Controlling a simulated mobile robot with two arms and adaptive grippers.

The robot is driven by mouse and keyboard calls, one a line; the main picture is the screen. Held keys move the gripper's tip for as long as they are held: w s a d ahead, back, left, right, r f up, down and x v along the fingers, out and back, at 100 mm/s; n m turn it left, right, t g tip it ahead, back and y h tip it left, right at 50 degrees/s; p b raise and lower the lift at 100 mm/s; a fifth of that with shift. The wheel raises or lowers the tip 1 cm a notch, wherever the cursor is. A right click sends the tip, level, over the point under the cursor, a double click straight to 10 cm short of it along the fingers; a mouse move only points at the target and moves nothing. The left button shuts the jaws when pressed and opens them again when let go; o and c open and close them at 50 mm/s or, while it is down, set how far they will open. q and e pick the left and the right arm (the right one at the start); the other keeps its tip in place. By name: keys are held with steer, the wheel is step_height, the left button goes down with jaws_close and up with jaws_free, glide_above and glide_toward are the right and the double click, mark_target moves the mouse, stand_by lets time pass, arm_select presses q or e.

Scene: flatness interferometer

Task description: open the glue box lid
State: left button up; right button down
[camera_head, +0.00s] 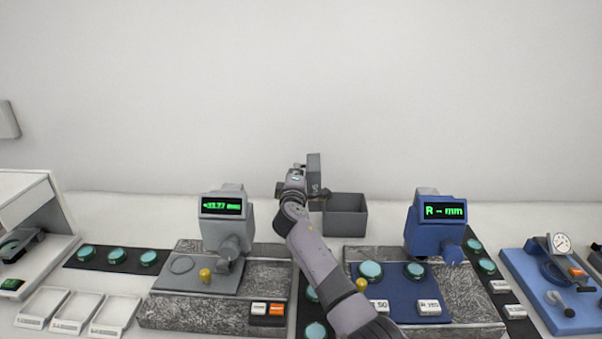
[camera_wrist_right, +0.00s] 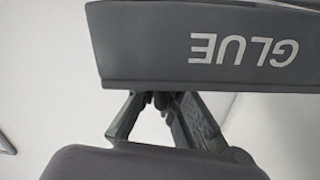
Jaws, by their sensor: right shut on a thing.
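The grey glue box (camera_head: 345,222) stands at the back of the bench with its top uncovered and its dark inside in view. The grey lid (camera_head: 314,169) stands about upright at the box's left side. It fills the top of the right wrist view (camera_wrist_right: 150,45), where the word GLUE reads upside down. My right gripper (camera_head: 297,180) is at the lid's left side, left of the box. In the right wrist view its fingers (camera_wrist_right: 160,100) meet the lid's lower edge and are shut on it; the fingertips are partly hidden. My left gripper is not in view.
A grey instrument (camera_head: 225,220) with a green display stands left of my right arm, and a blue one (camera_head: 432,228) stands right of it. Both sit on speckled stone bases. Several teal discs and white trays (camera_head: 109,312) lie around them. The wall behind is bare.

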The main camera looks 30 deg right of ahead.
steer(key=shift+w+a+f, duration=0.1)
steer(key=shift+a+f, duration=0.05)
stand_by(0.3)
steer(key=c, duration=1.7)
jaws_free()
steer(key=shift+f, duration=0.25)
steer(key=v, duration=1.2)
steer(key=shift+r, duration=0.4)
